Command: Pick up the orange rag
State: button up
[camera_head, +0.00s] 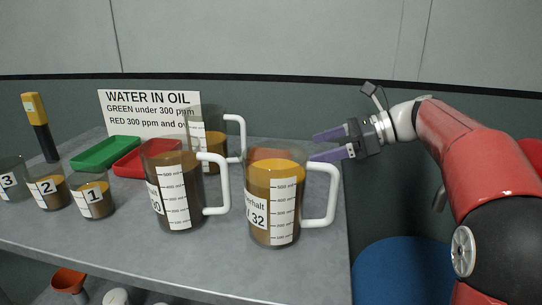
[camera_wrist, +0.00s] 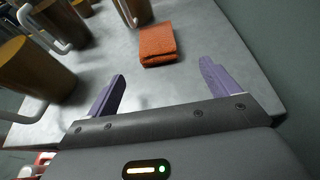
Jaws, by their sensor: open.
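The orange rag (camera_wrist: 157,45) lies folded on the grey table in the wrist view, as a small thick rectangle. My gripper (camera_wrist: 163,69) is open, its two purple fingers apart and nothing between them. The rag lies just beyond the fingertips, between their lines, and they do not appear to touch it. In the head view my gripper (camera_head: 314,146) reaches in from the right, over the table's right end behind the front right jug (camera_head: 273,205). That jug mostly or wholly hides the rag there; a reddish patch shows through its upper glass.
More handled jugs (camera_head: 176,195) (camera_head: 208,140) stand left of the rag. Numbered beakers (camera_head: 95,197), a green tray (camera_head: 105,152), a red tray (camera_head: 130,165) and a yellow-black device (camera_head: 40,125) are farther left. A sign (camera_head: 150,110) stands behind. A blue round object (camera_head: 400,270) is below the table's right edge.

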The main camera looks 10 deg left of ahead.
jog(key=x, duration=0.7)
jog(key=shift+s+a+f, duration=0.1)
jog(key=shift+s+a, duration=0.05)
jog(key=shift+s, duration=0.05)
jog(key=c, duration=1.1)
jog(key=shift+o, duration=0.2)
notch_tip(320, 180, up, 20)
jog(key=p, duration=0.1)
